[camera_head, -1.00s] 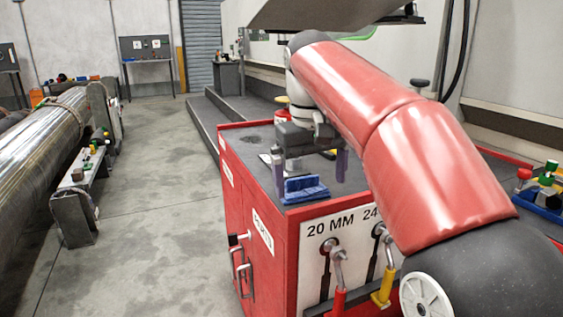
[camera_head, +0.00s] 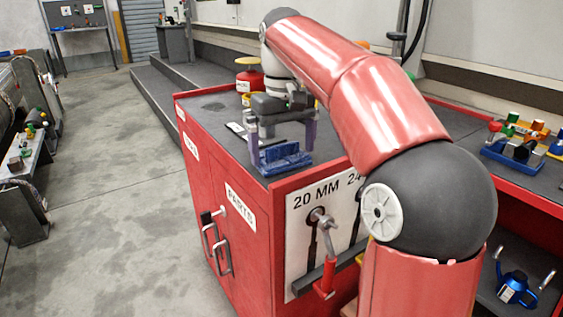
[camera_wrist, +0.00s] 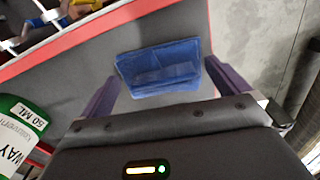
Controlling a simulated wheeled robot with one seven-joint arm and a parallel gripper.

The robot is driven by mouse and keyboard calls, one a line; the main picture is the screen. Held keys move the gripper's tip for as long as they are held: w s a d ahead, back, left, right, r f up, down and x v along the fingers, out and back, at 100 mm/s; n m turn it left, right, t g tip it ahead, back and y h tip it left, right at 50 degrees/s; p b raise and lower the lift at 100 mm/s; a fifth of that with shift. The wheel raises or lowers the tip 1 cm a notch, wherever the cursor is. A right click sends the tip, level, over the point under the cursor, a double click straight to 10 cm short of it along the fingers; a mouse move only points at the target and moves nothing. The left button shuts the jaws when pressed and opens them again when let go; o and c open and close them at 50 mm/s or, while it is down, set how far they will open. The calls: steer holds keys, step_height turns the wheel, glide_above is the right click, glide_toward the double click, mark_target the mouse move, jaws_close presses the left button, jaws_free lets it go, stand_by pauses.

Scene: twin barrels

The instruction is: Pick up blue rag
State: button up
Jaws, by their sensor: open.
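The blue rag (camera_head: 281,158) lies folded on the dark top of the red cabinet (camera_head: 228,117), near its front corner. My gripper (camera_head: 282,140) is open and empty above and just behind the rag, pointing down. In the wrist view the rag (camera_wrist: 160,67) shows in the gap between the two purple fingers of my gripper (camera_wrist: 165,88). The fingers are apart from each other, one toward each side of the rag. I cannot tell whether either finger touches it.
A red canister (camera_head: 249,80) stands behind my gripper on the cabinet. A white and green bottle (camera_wrist: 18,125) shows at left in the wrist view. A blue tray of coloured parts (camera_head: 513,153) is on the bench at right. Open floor (camera_head: 110,180) lies left of the cabinet.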

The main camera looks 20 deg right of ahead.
mark_target(283, 144)
steer(key=shift+f, duration=0.2)
steer(key=c, duration=0.6)
steer(key=shift+c, duration=0.2)
step_height(283, 144, up, 8)
steer(key=shift+r+p, duration=0.1)
steer(key=shift+p, duration=1.1)
steer(key=shift+r, duration=0.9)
